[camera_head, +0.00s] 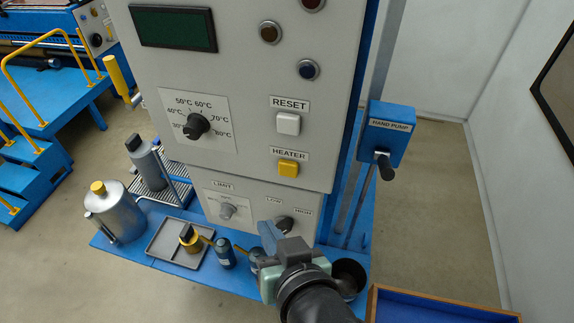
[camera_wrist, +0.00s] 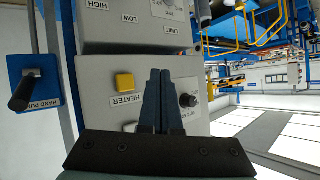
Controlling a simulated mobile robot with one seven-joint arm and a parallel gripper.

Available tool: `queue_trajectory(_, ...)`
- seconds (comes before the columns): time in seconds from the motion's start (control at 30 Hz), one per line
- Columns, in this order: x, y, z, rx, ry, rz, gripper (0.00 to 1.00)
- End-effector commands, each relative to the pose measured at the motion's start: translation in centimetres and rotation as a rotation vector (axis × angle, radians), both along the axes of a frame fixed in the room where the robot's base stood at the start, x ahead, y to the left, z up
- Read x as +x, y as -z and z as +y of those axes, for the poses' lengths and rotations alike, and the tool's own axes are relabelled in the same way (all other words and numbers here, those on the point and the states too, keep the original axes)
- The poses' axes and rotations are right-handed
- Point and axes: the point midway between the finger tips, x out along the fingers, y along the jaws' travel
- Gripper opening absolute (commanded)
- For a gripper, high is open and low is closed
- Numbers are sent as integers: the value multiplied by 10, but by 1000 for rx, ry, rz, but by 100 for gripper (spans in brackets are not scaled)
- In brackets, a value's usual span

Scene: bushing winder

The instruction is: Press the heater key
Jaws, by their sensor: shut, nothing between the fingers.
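The heater key (camera_head: 288,168) is a yellow square button on the grey control panel, under the HEATER label (camera_head: 288,153). In the wrist view, which is upside down, the yellow key (camera_wrist: 125,82) is left of my fingers, clear of them. My gripper (camera_head: 268,228) is in front of the lower panel in the head view, below and slightly left of the key. Its two dark blue fingers (camera_wrist: 160,72) are together and empty. The head view does not show clearly how far the fingertips are from the panel.
The white RESET key (camera_head: 288,123) is above the heater key. A temperature dial (camera_head: 197,125) is to the left. A lower switch knob (camera_head: 284,223) is close to my gripper. A blue hand pump box (camera_head: 386,133) with a lever stands right. Bottles and a tray (camera_head: 165,243) are below left.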

Motion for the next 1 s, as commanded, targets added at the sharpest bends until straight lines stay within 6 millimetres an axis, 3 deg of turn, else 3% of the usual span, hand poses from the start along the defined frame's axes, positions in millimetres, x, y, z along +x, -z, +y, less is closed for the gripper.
queue_trajectory(0.27, 14, -1, -5, -1, 1, -3, 0)
queue_trajectory(0.7, 70, -1, -23, 0, 1, -2, 0)
queue_trajectory(1.0, 84, -1, -28, -1, 1, -2, 0)
